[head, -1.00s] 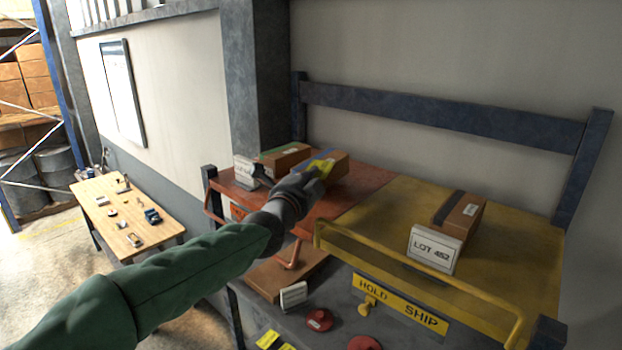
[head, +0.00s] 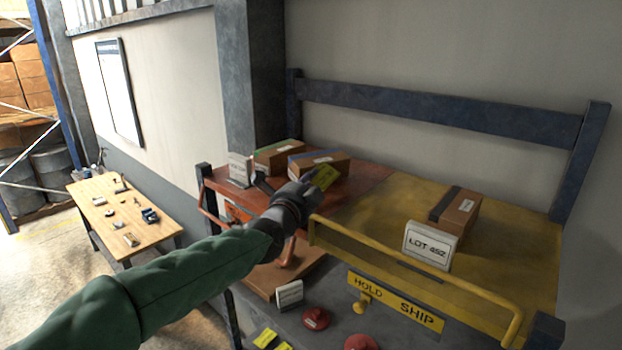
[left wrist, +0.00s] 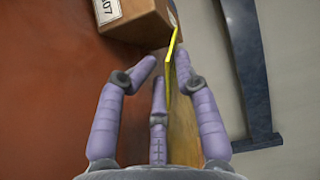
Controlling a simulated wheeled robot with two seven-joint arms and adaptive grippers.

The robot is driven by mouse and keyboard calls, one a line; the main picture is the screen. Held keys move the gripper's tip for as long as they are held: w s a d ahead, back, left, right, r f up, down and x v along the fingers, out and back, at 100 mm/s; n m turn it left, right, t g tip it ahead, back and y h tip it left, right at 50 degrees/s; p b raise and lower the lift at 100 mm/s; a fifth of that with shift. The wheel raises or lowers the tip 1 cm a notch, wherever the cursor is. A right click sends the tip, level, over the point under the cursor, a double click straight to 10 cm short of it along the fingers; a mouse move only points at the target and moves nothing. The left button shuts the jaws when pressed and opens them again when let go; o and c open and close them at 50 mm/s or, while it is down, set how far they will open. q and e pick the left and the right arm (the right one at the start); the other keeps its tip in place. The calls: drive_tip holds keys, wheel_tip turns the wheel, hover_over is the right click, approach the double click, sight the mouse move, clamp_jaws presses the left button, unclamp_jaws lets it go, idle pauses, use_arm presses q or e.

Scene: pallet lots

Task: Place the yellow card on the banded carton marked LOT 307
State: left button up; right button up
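My left gripper (head: 304,186) is shut on the yellow card (head: 325,178), in front of the blue-banded carton (head: 320,163) on the red half of the bench. In the left wrist view the card (left wrist: 171,62) stands nearly edge-on between the fingers (left wrist: 166,70), close to a brown carton (left wrist: 140,22) whose partly cut-off label ends in "07". A green-banded carton (head: 275,158) stands left of the blue-banded one. A dark-banded carton (head: 458,212) stands on the yellow half, behind a sign (head: 430,246) reading LOT 452. My right gripper is not in view.
A white sign (head: 239,169) stands at the red half's left; its text is unreadable. A yellow rail (head: 420,277) runs along the front. Below are a HOLD SHIP plate (head: 395,302), red knobs (head: 316,318) and more yellow cards (head: 265,338). Much of the yellow surface is clear.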

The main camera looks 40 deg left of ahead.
use_arm(q)
drive_tip(key=shift+w+a, duration=0.15)
drive_tip(key=shift+a, duration=0.05)
drive_tip(key=shift+s+d+r+p, duration=0.15)
drive_tip(key=shift+d+r+p, duration=0.05)
drive_tip(key=shift+r, duration=0.25)
drive_tip(key=shift+s+d+r+p, duration=0.1)
drive_tip(key=shift+d+r+p, duration=0.1)
drive_tip(key=shift+r, duration=0.25)
drive_tip(key=shift+s+r, duration=0.2)
drive_tip(key=shift+s, duration=0.15)
drive_tip(key=v, duration=1.1)
drive_tip(key=shift+f, duration=0.2)
drive_tip(key=shift+s, duration=0.1)
